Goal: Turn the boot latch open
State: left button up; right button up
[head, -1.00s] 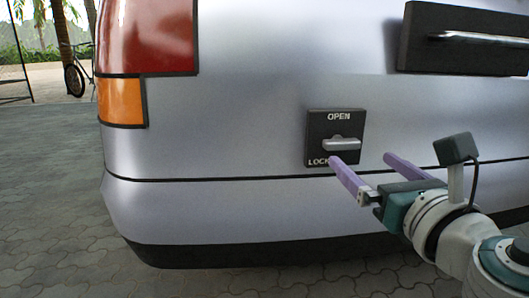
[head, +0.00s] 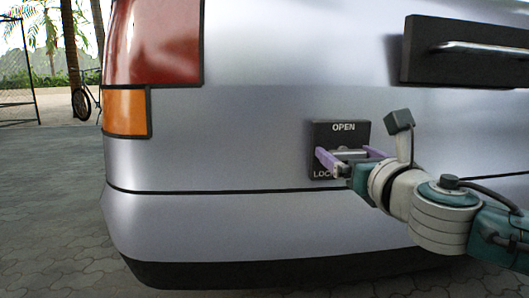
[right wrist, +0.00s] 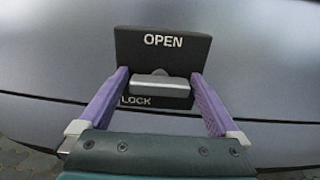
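The boot latch is a dark square plate (head: 342,129) on the silver car's rear, marked OPEN at the top and LOCK at the lower left. Its grey handle (right wrist: 160,86) lies level across the plate in the right wrist view. My right gripper (head: 347,154) is in front of the plate. In the right wrist view, its purple fingers (right wrist: 158,80) are open, one on each side of the handle, with gaps between them and the handle ends. In the head view the fingers and wrist hide part of the handle and the LOCK word. My left gripper is not in view.
A dark panel with a bar handle (head: 485,47) juts out at the upper right of the car. The bumper (head: 250,225) runs below the latch. Open paved ground (head: 50,200) lies to the left.

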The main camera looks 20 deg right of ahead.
jog(key=c, duration=1.1)
jog(key=shift+o, duration=0.2)
jog(key=m, duration=0.4)
jog(key=shift+m, duration=0.4)
jog(key=m, duration=0.4)
jog(key=shift+m, duration=0.3)
jog(key=m, duration=0.4)
jog(key=shift+m, duration=0.3)
jog(key=shift+f+m, duration=0.1)
jog(key=shift+m, duration=1.8)
